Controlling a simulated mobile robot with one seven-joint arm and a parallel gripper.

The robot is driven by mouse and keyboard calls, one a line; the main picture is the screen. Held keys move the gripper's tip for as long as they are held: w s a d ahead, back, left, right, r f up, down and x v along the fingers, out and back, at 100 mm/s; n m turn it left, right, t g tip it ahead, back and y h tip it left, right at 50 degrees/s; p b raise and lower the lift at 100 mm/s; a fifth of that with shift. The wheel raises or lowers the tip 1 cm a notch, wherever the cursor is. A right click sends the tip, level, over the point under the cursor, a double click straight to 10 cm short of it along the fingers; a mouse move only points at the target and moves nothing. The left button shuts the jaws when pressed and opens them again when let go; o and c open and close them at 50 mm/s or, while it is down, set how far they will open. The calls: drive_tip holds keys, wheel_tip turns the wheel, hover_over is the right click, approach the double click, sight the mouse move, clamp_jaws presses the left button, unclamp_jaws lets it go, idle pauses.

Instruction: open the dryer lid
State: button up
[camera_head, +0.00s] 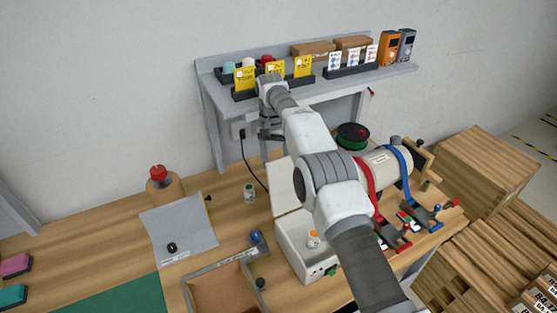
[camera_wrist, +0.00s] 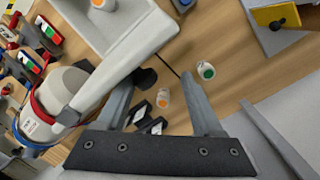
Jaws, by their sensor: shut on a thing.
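The dryer (camera_head: 296,250) is a white box on the bench, open at the top, with an orange-capped vial inside. Its lid (camera_head: 286,186) stands up at the back, raised well clear of the opening. In the wrist view the lid (camera_wrist: 128,65) appears nearly edge-on, with a black knob (camera_wrist: 146,77) on its outer face. My gripper (camera_head: 268,136) is above and behind the lid; the arm hides part of the dryer.
A green-capped vial (camera_head: 249,193) stands left of the dryer. A wooden tray (camera_head: 222,290) is at the front left. A drum with red and blue straps (camera_head: 382,168) stands close on the right. A grey shelf (camera_head: 330,88) carries boxes and yellow cards behind.

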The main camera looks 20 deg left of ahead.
drive_tip(key=shift+w+d+r, duration=0.1)
drive_tip(key=shift+d+r, duration=0.2)
drive_tip(key=shift+d, duration=0.05)
idle(0.5)
